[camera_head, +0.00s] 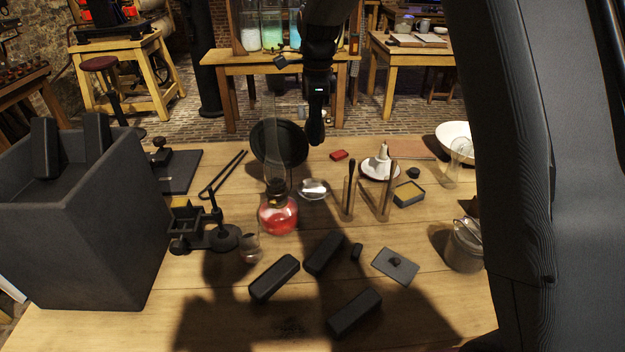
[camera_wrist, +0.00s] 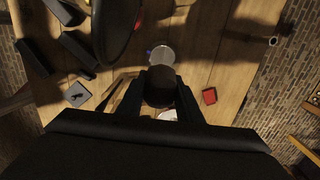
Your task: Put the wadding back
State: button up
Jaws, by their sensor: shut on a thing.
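My gripper (camera_head: 316,136) hangs above the middle of the workbench, behind the lamp with red liquid in the head view. In the wrist view its two black fingers (camera_wrist: 160,88) are closed on a dark, rounded lump, likely the wadding (camera_wrist: 160,97); its lower part looks brownish. In the head view I cannot make the lump out against the black gripper. The gripper is above the bench, with a clear glass dish (camera_wrist: 162,56) below it; the dish also shows in the head view (camera_head: 313,189).
The glass lamp (camera_head: 278,216) and a black disc (camera_head: 265,150) stand close left of my gripper. Black blocks (camera_head: 274,278) and a knobbed lid (camera_head: 396,266) lie in front. A grey crate (camera_head: 90,240) stands left.

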aim_at(313, 191)
jog(key=shift+w+f, duration=0.1)
jog(key=shift+w, duration=0.25)
notch_tip(313, 191, down, 18)
jog(key=p, duration=0.4)
jog(key=shift+w+p, duration=0.1)
jog(key=shift+p, duration=0.25)
jog(key=o, duration=0.8)
jog(key=r+b, duration=0.1)
jog(key=r, duration=0.3)
jog(key=r+b, duration=0.1)
jog(key=r, duration=0.3)
jog(key=r+b, duration=0.1)
jog(key=r, duration=0.3)
jog(key=shift+d+r+b, duration=0.15)
jog(key=shift+d+b, duration=0.1)
jog(key=shift+b, duration=0.05)
jog(key=shift+r, duration=0.1)
